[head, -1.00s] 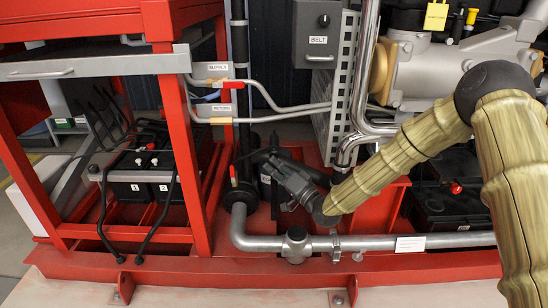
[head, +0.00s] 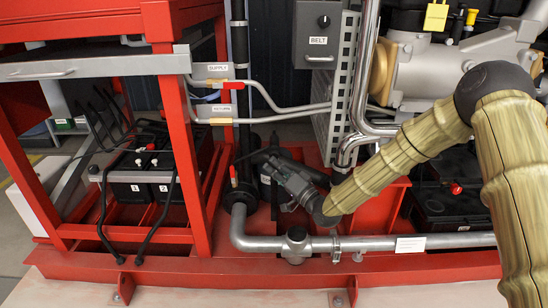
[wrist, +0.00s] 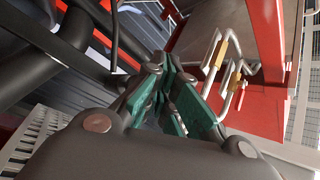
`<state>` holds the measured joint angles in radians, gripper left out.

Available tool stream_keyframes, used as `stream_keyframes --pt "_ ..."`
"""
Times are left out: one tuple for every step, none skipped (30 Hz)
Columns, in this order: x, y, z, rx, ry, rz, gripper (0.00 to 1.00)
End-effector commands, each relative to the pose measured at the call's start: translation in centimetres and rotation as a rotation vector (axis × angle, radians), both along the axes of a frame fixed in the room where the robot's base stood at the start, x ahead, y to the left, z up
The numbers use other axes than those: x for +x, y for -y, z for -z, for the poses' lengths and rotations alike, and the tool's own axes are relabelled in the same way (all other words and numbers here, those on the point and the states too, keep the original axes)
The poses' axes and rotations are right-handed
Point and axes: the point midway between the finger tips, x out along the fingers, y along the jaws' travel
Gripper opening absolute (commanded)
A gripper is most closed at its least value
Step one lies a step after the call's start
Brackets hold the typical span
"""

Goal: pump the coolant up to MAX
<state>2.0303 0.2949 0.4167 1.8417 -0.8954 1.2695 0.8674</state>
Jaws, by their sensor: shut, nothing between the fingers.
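My gripper (head: 264,158) is low at the centre of the head view, beside the dark vertical pipe (head: 240,60). It is small and dark there, and its fingertips are hard to make out against the black parts around it. In the wrist view my gripper (wrist: 168,72) has teal-padded fingers drawn together with nothing seen between them. A dark bar or pipe (wrist: 75,25) passes to the left of the fingers; I cannot tell whether they touch it. I cannot make out a coolant tank, a MAX mark or a pump handle in either view.
A red frame (head: 185,130) with black batteries (head: 140,178) stands at left. SUPPLY and RETURN pipes (head: 290,113) run behind my gripper. A grey pipe (head: 370,243) crosses low in front. A BELT box (head: 318,35) and metal engine pipes are at upper right.

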Motion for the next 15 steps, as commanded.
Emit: stream_keyframes --pt "0.01 0.01 -0.01 0.000 0.000 0.000 0.00" --pt "0.01 0.01 -0.01 0.000 0.000 0.000 0.00" --pt "0.01 0.01 -0.01 0.000 0.000 0.000 0.00" --pt "0.01 0.01 -0.01 0.000 0.000 0.000 0.00" --pt "0.01 0.01 -0.01 0.000 0.000 0.000 0.00" --pt "0.01 0.01 -0.01 0.000 0.000 0.000 0.00" --pt "0.01 0.01 -0.01 0.000 0.000 0.000 0.00" --pt "0.01 0.01 -0.01 0.000 0.000 0.000 0.00" --pt "0.02 0.01 0.00 0.000 0.000 0.000 0.00" --pt "0.05 0.01 -0.01 0.000 0.000 0.000 0.00" --pt "0.10 0.01 0.00 0.000 0.000 0.000 0.00" --pt "0.17 0.01 -0.01 0.000 0.000 0.000 0.00" --pt "0.25 0.01 -0.01 0.000 0.000 0.000 0.00" --pt "0.33 0.01 -0.01 -0.001 0.001 0.000 0.00" --pt "0.47 0.00 -0.02 0.000 0.001 0.001 0.00"
